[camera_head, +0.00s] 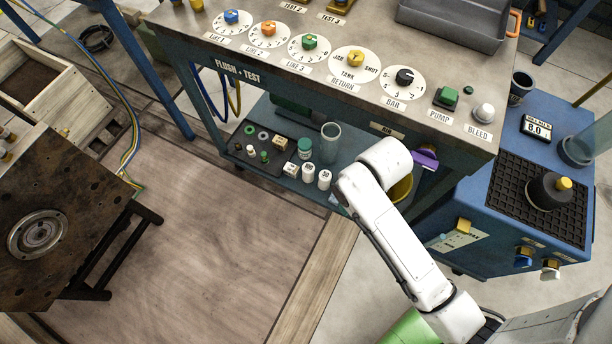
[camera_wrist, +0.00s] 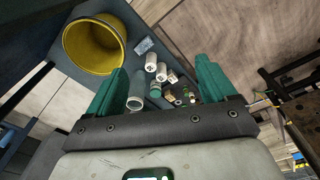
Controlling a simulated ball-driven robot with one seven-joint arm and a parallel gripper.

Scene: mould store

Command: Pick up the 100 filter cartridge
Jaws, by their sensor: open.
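Three white filter cartridges stand close together on the lower shelf of the blue bench: a left one (camera_head: 291,169), a middle one (camera_head: 308,173) and a right one (camera_head: 324,179). Each has small dark print on it, too small to read surely, so I cannot tell which is the 100. White cartridges (camera_wrist: 161,72) also show in the wrist view, beyond and between my fingertips. My gripper (camera_wrist: 160,68) is open, with its two teal fingers spread and nothing between them. In the head view my own arm hides it.
A clear glass cylinder (camera_head: 330,144) and a green-lidded jar (camera_head: 305,147) stand behind the cartridges. Small fittings lie on a dark mat (camera_head: 246,142) to the left. A yellow bucket (camera_wrist: 93,46) is close by. The bench top (camera_head: 205,22) overhangs the shelf.

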